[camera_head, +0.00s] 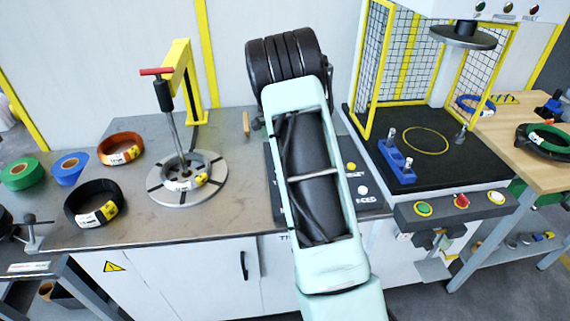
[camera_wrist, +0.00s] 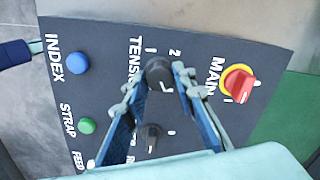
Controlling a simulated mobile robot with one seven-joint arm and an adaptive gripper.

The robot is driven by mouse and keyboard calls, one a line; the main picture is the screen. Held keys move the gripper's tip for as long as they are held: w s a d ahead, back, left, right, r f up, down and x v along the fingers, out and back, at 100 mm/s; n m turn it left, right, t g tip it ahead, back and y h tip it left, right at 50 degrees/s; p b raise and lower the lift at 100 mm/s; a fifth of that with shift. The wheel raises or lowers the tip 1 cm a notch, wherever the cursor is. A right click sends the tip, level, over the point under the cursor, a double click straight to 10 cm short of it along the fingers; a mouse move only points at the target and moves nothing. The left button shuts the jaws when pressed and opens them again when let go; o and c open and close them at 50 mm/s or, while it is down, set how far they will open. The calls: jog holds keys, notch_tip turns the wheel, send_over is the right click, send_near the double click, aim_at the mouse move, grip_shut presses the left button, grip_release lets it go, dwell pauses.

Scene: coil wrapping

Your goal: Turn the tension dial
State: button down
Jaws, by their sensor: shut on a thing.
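The tension dial (camera_wrist: 159,72) is a black knob on the dark control panel, beside the word TENSION and scale marks, in the wrist view. My gripper (camera_wrist: 161,88) has its two blue-and-grey fingers around the dial, one on each side, shut on it. The exact contact of the fingertips is hard to make out.
A second black knob (camera_wrist: 152,136) lies between my fingers, nearer the wrist. The red main switch (camera_wrist: 238,85) is to the right. A blue INDEX button (camera_wrist: 76,63) and green STRAP button (camera_wrist: 87,126) are to the left. The coil post (camera_head: 172,115) stands left of my arm.

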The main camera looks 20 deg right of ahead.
jog(key=c, duration=1.6)
grip_release()
jog(key=shift+r, duration=0.1)
notch_tip(320, 180, up, 12)
jog(key=shift+f, duration=0.1)
